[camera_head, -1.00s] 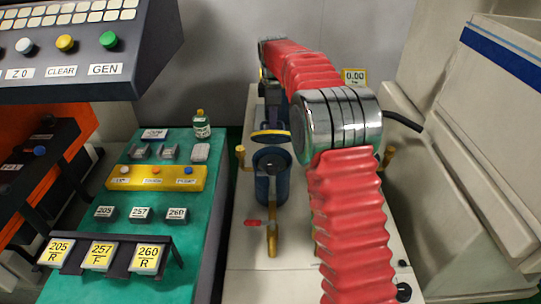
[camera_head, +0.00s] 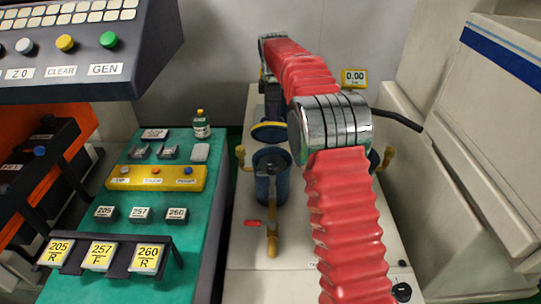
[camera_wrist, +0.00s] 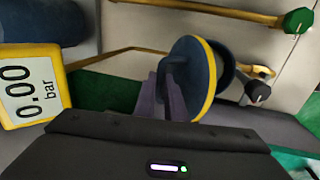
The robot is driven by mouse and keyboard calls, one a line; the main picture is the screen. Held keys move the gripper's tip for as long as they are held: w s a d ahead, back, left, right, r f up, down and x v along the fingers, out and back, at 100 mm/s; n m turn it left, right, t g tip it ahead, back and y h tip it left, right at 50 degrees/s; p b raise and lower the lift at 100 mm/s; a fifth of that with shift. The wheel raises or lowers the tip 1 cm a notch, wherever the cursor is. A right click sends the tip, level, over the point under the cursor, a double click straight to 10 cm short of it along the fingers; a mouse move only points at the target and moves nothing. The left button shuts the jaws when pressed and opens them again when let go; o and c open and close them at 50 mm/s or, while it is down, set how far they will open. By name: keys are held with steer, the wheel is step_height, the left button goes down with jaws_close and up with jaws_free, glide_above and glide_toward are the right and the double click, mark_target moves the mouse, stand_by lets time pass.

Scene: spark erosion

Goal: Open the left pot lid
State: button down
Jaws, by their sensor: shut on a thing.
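The left pot (camera_head: 264,188) is a blue cylinder at the middle of the head view, with its dark top exposed. Its blue lid (camera_head: 268,133) with a yellow rim is raised and tilted just behind the pot's mouth. In the wrist view the lid (camera_wrist: 204,75) is seen nearly edge-on. My gripper (camera_wrist: 172,92) shows purple fingers shut on the knob at the lid's back. In the head view the fingertips are too dark to make out behind the lid. The right pot is mostly hidden behind my red arm.
A brass clamp (camera_head: 241,157) stands left of the pot, and another (camera_head: 387,158) stands right of my arm. A brass pipe (camera_head: 272,238) and red handle (camera_head: 253,223) are in front. A yellow gauge (camera_head: 353,78) reads 0.00. A green panel (camera_head: 130,225) lies to the left.

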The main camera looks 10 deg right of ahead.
steer(key=shift+w+d+f, duration=0.1)
steer(key=shift+w+d, duration=0.1)
steer(key=shift+w, duration=1.1)
